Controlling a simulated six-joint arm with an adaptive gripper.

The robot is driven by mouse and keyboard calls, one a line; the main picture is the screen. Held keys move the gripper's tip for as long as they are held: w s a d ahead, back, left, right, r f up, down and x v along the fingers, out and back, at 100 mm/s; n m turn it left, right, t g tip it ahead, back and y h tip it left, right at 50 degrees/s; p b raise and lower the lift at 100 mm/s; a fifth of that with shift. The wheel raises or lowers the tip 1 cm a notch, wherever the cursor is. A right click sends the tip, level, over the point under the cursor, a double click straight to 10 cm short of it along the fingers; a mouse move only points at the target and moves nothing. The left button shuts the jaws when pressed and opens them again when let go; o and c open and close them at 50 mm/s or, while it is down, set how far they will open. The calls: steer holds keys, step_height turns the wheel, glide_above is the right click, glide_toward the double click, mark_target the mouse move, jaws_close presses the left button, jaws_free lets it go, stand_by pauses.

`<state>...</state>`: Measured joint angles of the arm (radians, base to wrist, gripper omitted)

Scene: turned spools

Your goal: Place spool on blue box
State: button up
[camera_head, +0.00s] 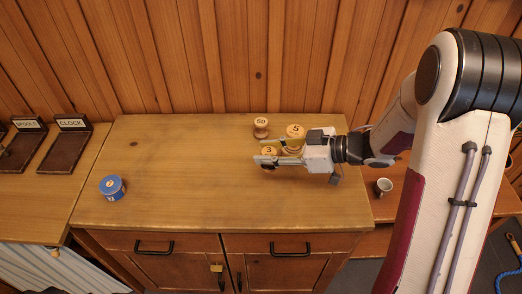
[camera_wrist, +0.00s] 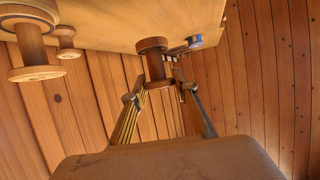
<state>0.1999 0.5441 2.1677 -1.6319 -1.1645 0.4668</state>
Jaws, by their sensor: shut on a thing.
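A wooden spool marked 3 (camera_head: 269,151) is between the two fingers of my gripper (camera_head: 266,153), which is shut on it. In the wrist view the held spool (camera_wrist: 155,66) stands between the fingertips, its flanges showing. I cannot tell whether it touches the tabletop. The blue box (camera_head: 112,188), small and round with a pale mark on its side, sits at the left of the cabinet top, well apart from my gripper. It also shows small beyond the held spool in the wrist view (camera_wrist: 195,41).
A spool marked 5 (camera_head: 295,131) stands close behind my gripper, and a spool marked 50 (camera_head: 261,125) stands farther back. The cabinet top (camera_head: 190,170) is clear between my gripper and the blue box. A small cup (camera_head: 383,187) stands on the lower surface at right.

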steer(key=shift+a, duration=0.1)
steer(key=s+a+r+n+g, duration=0.15)
steer(key=s+a, duration=0.25)
steer(key=a, duration=1.5)
steer(key=s+a+r+n+g, duration=0.1)
steer(key=s+a+n+g, duration=0.2)
steer(key=a, duration=1.7)
steer(key=a+r+m+t, duration=0.2)
steer(key=a, duration=0.5)
steer(key=shift+w+d+r+m+t, duration=0.1)
steer(key=shift+w+m+t, duration=0.65)
steer(key=shift+w, duration=0.5)
steer(key=shift+w+m+t, duration=0.6)
steer(key=shift+w+m, duration=0.1)
steer(key=shift+w, duration=0.55)
step_height(320, 180, down, 6)
